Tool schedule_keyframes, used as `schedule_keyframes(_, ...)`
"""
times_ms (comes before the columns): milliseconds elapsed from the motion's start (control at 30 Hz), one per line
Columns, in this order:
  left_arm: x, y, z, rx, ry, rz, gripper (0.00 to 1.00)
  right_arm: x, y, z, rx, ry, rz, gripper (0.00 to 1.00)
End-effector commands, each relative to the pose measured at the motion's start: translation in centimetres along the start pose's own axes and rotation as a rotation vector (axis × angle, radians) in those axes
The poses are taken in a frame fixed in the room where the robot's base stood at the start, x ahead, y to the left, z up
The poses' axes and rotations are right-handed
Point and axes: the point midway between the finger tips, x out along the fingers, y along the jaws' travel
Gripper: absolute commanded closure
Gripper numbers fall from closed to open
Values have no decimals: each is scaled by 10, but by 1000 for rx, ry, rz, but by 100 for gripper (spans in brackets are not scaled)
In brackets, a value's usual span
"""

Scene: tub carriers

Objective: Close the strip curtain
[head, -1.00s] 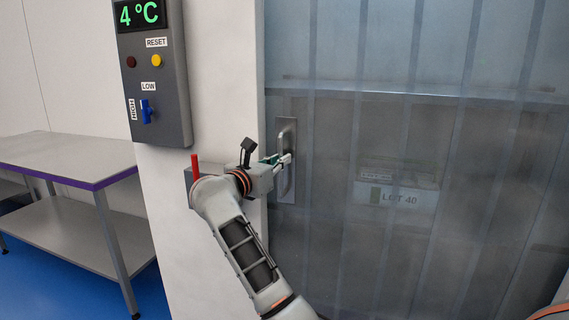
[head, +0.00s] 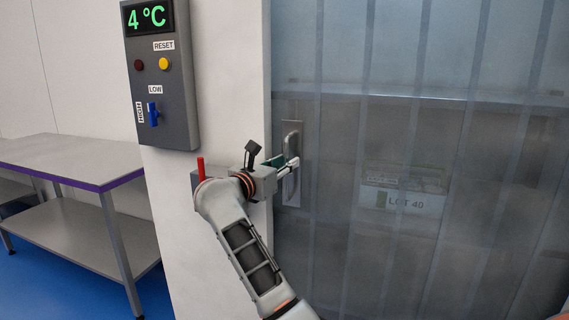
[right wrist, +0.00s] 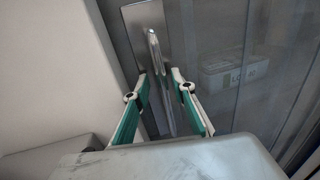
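The strip curtain (head: 335,150) is a wall of translucent grey-blue strips filling the right part of the head view. At its left edge is a metal plate with an upright handle (head: 290,185), close beside the white wall. My right gripper (head: 283,165) is at this handle. In the right wrist view the handle bar (right wrist: 157,55) runs between the two green-and-pale fingers of my right gripper (right wrist: 160,82). The fingers are apart, with a gap seen on both sides of the bar. My left gripper is not in view.
A grey control box (head: 160,85) on the white wall (head: 235,70) shows 4 °C, with buttons and a blue lever. A purple-edged steel table (head: 75,160) stands at the left. Behind the strips, a pale tub labelled LOT 40 (head: 405,200) shows dimly.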

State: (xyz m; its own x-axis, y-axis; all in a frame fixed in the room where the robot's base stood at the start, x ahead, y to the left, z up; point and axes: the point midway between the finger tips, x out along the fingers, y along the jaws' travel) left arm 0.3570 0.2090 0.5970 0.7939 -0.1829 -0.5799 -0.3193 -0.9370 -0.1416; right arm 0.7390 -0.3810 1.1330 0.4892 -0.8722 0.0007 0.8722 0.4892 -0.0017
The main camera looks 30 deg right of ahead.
Motion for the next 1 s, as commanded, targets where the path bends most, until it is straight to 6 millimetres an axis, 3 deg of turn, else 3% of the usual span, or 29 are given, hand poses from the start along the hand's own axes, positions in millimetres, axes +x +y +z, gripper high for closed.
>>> schedule_keyframes(167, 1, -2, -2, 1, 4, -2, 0, -15, 1, -1, 1, 2, 4, 75)
schedule_keyframes(533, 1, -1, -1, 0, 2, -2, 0, -68, 1, 0, 2, 2, 3, 75)
schedule_keyframes(1000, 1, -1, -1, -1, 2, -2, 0, -75, 0, 0, 0, 0, 1, 75)
